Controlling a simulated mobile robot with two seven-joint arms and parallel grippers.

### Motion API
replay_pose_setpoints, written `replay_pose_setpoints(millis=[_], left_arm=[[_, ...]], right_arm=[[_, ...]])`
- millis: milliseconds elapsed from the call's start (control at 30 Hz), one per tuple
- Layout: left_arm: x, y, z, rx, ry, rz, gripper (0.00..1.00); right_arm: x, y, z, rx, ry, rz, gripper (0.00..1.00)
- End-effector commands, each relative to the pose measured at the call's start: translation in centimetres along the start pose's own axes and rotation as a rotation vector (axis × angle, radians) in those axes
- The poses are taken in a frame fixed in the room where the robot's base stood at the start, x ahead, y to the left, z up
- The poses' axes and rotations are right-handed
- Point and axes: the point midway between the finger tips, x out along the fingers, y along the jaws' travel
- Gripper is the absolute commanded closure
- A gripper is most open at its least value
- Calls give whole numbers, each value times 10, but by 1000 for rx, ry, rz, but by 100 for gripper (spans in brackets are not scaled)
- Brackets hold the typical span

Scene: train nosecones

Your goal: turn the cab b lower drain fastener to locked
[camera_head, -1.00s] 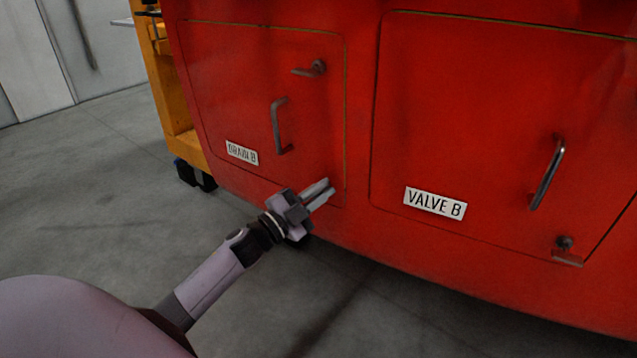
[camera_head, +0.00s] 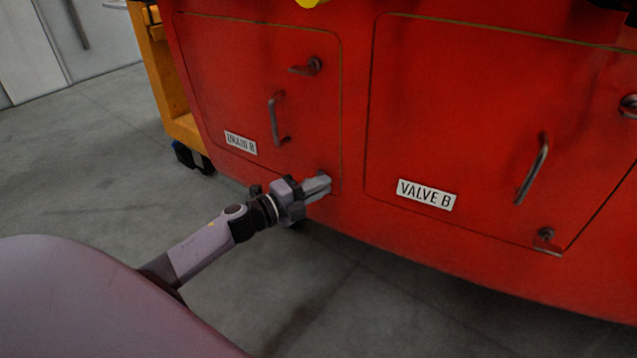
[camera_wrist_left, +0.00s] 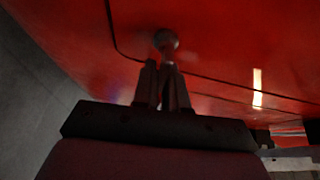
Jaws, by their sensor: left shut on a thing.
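The drain B panel (camera_head: 215,75) is on the left of the red body, with a label, a bar handle (camera_head: 275,118) and an upper fastener (camera_head: 308,67) whose lever lies sideways. My left gripper (camera_head: 323,184) is at the panel's lower right corner and hides most of the lower fastener there in the head view. In the left wrist view the lower fastener's round knob (camera_wrist_left: 166,40) shows just beyond the fingers (camera_wrist_left: 163,82). The fingers are shut on its lever, which is mostly hidden between them. My right gripper is not in view.
The valve B panel (camera_head: 480,80) is to the right, with its own handle (camera_head: 533,168) and a lower fastener (camera_head: 546,236). A yellow cart (camera_head: 180,125) stands behind at the left. The grey floor (camera_head: 90,170) at left is clear.

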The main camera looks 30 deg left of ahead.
Motion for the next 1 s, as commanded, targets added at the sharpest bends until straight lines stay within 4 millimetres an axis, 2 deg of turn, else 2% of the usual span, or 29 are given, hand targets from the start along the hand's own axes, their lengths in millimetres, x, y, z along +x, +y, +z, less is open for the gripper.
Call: replay_pose_setpoints(millis=[500, 533, 567, 600, 867, 1000], left_arm=[[0, 1, 2, 17, -4, 8, 100], [0, 1, 2, 17, -4, 8, 81], [0, 1, 2, 17, -4, 8, 72], [0, 0, 1, 17, -4, 8, 67], [0, 0, 1, 16, -2, 7, 67], [-7, 1, 1, 15, -2, 9, 67]], right_arm=[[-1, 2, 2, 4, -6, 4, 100], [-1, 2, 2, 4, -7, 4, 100], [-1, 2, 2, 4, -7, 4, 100], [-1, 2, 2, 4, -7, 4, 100], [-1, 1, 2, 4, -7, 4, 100], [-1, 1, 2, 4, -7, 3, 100]])
